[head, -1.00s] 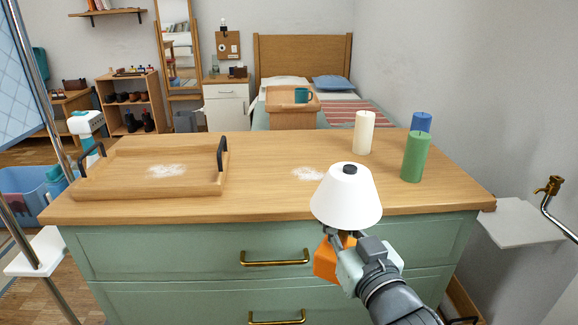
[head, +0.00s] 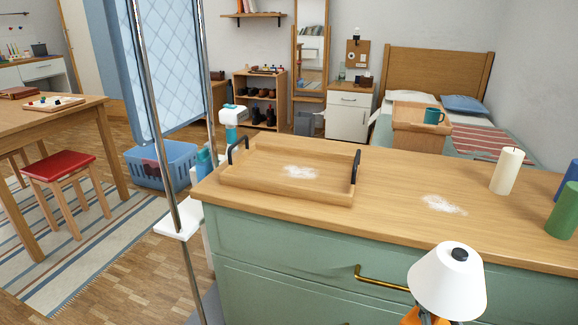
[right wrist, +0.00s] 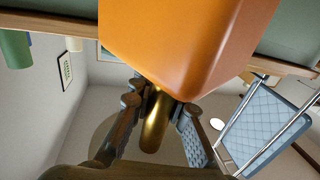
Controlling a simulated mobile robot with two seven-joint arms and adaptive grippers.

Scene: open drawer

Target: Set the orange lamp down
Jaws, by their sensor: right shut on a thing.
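The orange lamp has a white cone shade (head: 447,281) with a dark cap, at the bottom right of the head view. A bit of its orange base (head: 411,317) shows at the bottom edge. The lamp is in front of the green dresser (head: 290,270). In the right wrist view the orange base (right wrist: 190,40) fills the top, and my right gripper (right wrist: 158,101) is shut on the brass stem (right wrist: 154,128), a finger on each side. In the head view that gripper is mostly cut off or hidden. My left gripper is not in view.
A wooden tray (head: 240,183) with white powder stands on the dresser's left. More white powder (head: 443,205) lies mid-top. A cream candle (head: 507,171), a green candle (head: 564,211) and a blue candle (head: 570,176) stand right.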

